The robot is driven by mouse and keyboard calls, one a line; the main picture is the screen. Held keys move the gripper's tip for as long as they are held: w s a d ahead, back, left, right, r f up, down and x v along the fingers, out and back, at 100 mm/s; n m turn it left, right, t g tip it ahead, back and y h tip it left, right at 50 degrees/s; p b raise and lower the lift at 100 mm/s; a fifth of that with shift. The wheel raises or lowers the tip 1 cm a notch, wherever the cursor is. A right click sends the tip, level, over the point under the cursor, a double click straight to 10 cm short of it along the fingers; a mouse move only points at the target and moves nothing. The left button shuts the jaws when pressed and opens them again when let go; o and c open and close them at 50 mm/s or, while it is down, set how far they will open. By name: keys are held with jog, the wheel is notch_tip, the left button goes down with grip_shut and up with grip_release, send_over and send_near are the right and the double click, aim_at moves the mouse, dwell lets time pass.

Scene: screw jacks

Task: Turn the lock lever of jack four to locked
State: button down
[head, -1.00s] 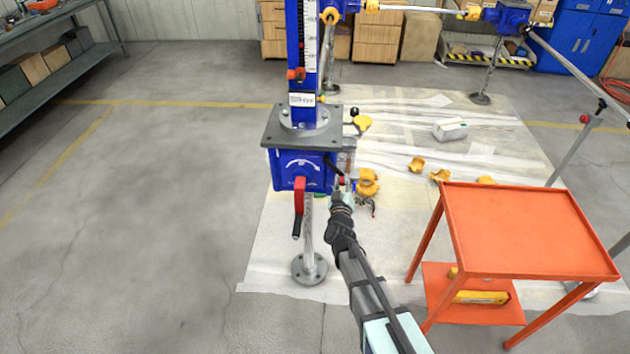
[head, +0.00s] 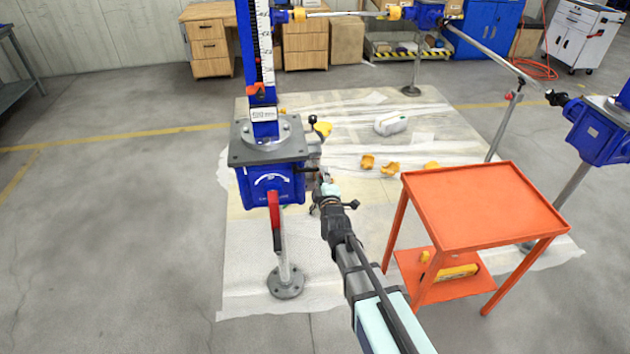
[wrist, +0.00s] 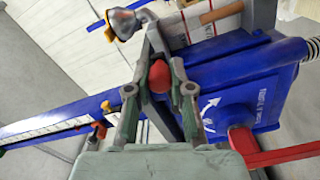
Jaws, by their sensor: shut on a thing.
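The nearest blue screw jack (head: 265,186) stands at left centre in the head view, with a grey top plate and a white curved arrow on its front. Its red lever (head: 275,212) hangs down in front, with a dark grip; the lever (wrist: 275,150) is at lower right in the wrist view, clear of my fingers. My gripper (head: 323,190) is at the right side of the jack body. The knob's stem is hidden. I cannot read a jack number.
An orange trolley (head: 485,205) with a yellow object on its lower shelf stands to the right of my arm. Orange pieces (head: 390,168) and a white container (head: 391,123) lie on the floor sheet. Another blue jack (head: 598,135) is at far right. The left floor is clear.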

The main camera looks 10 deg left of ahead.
jog(key=shift+w+r+n, duration=0.1)
jog(key=shift+r+n, duration=0.2)
jog(key=c, duration=1)
grip_release()
jog(key=shift+f, duration=0.1)
jog(key=v, duration=1.2)
